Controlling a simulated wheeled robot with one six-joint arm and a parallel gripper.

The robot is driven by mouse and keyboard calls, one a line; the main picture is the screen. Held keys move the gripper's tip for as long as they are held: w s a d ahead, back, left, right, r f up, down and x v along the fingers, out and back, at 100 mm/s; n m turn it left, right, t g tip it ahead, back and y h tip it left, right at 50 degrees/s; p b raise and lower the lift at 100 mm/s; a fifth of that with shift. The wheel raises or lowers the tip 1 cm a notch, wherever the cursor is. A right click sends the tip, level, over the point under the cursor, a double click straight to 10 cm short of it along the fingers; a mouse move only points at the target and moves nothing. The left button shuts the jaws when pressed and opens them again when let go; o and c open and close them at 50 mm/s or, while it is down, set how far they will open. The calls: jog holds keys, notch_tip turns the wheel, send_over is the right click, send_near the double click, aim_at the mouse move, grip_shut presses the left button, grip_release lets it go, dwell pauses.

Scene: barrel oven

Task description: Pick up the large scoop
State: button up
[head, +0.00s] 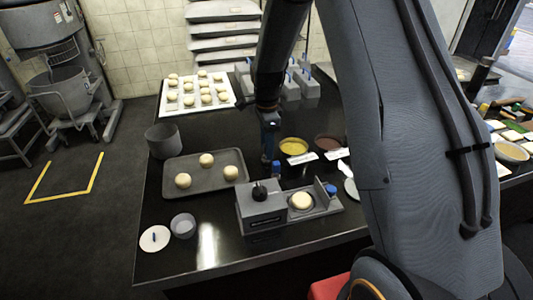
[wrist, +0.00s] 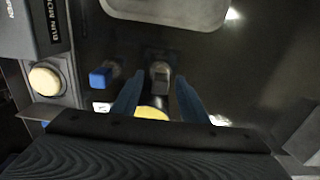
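Two small upright tools show beyond my gripper in the wrist view. One has a grey block-like top (wrist: 160,72) and lies in line with the gap between my fingers. The other has a blue block-like top (wrist: 99,77) and stands to its left; it also shows in the head view (head: 276,168). I cannot tell which is the large scoop, as their lower parts are hidden or dark. My gripper (wrist: 160,88) points down over the counter, its two blue fingers apart with nothing visibly clamped. In the head view my gripper (head: 268,155) is beside the yellow bowl (head: 294,146).
A tray with dough balls (head: 205,184) lies left of my gripper. A grey bun mould machine (head: 262,212) stands in front. A reddish bowl (head: 327,142) and label cards are to the right. A white tray of buns (head: 190,105) is farther back.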

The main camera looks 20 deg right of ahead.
grip_shut()
